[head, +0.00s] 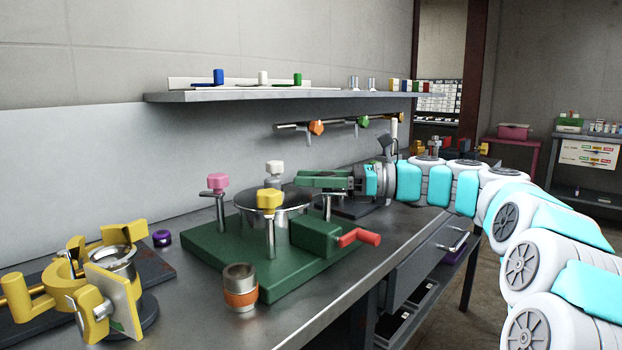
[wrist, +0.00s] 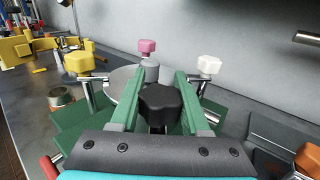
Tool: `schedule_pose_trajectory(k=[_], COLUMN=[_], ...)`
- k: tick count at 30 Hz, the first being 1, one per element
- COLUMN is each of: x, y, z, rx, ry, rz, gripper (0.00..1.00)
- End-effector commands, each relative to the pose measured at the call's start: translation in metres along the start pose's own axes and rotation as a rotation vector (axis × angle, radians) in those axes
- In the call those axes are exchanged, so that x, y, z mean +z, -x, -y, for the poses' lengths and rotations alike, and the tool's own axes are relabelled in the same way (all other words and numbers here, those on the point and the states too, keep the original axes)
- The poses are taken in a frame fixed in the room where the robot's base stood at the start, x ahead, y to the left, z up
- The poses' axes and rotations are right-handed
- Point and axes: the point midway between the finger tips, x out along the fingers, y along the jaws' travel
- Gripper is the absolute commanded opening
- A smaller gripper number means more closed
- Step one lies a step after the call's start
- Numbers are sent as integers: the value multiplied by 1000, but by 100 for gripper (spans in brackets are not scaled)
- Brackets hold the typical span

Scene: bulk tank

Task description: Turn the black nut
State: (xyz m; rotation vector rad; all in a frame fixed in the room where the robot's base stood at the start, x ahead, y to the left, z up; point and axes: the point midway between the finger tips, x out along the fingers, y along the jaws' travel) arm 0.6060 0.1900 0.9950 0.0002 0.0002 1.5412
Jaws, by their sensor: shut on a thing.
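The black nut (wrist: 163,103) sits between the two green fingers of my gripper (wrist: 160,76) in the wrist view, and the fingers are shut on it. In the head view my gripper (head: 325,180) is at the right back corner of a green base (head: 200,248), above a metal post (head: 327,207); the black nut is hidden there behind the fingers. Pink (head: 217,182), yellow (head: 270,199) and white (head: 274,168) nuts top the other posts around a round steel lid (head: 245,200).
A red handle (head: 360,237) sticks out of the base's front right. A steel cup with an orange band (head: 240,288) stands in front. A yellow clamp fixture (head: 65,280) is at left. Orange and green valve knobs (head: 316,127) hang on the wall below a shelf (head: 300,95).

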Motion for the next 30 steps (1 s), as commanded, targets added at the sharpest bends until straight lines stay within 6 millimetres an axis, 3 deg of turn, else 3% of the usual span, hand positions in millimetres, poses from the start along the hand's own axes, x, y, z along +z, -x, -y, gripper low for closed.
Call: schedule_pose_trajectory(k=[11, 30], x=[2, -1], y=[-1, 4], z=[2, 16], rx=[-172, -684], ry=[1, 0], rz=[2, 2], gripper=[0, 0])
